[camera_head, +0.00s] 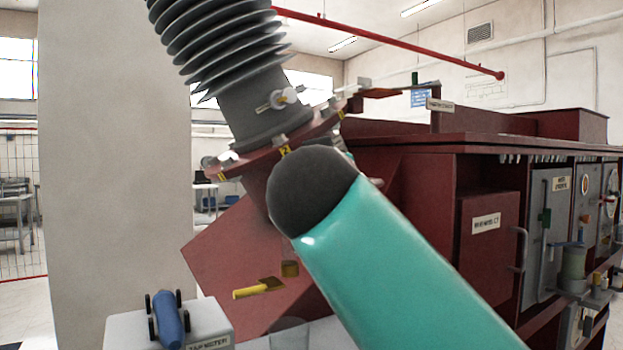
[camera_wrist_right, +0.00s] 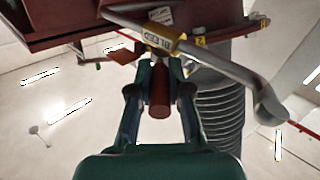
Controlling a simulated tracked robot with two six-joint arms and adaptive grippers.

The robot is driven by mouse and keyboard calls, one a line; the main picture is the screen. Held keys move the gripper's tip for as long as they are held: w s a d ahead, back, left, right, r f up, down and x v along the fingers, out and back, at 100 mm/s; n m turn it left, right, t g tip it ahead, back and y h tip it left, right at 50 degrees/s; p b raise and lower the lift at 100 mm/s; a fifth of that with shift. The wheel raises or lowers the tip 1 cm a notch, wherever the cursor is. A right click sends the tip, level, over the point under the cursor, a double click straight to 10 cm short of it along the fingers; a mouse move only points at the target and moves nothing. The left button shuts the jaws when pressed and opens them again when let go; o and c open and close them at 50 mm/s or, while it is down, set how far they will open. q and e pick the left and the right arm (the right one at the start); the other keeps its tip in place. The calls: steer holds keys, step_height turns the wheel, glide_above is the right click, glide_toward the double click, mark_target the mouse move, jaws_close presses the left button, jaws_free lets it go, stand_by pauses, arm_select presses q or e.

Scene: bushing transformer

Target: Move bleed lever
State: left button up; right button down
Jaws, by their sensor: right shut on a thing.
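In the right wrist view, a yellow tag lettered BLEED (camera_wrist_right: 163,41) sits at a grey pipe. Just below it is the bleed lever with a red-brown round handle (camera_wrist_right: 159,92). My right gripper (camera_wrist_right: 162,66) is shut on the lever, with one green finger on each side of the handle. The exact contact at the fingertips is too small to make out. In the head view a large teal arm link with a dark rounded joint crosses the middle, and neither gripper shows there. My left gripper is in neither view.
A grey ribbed bushing (camera_head: 225,50) rises from a red flange, close to my arm. The dark red transformer cabinet (camera_head: 430,220) fills the right side. A grey pipe (camera_wrist_right: 228,68) passes near my right gripper.

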steer(key=shift+a+f, duration=0.1)
steer(key=shift+f, duration=0.1)
steer(key=c, duration=1.4)
jaws_free()
steer(key=o, duration=0.3)
steer(key=shift+s+r, duration=0.15)
steer(key=shift+s, duration=0.05)
steer(key=shift+w, duration=0.1)
steer(key=s+a, duration=0.2)
steer(key=s, duration=1)
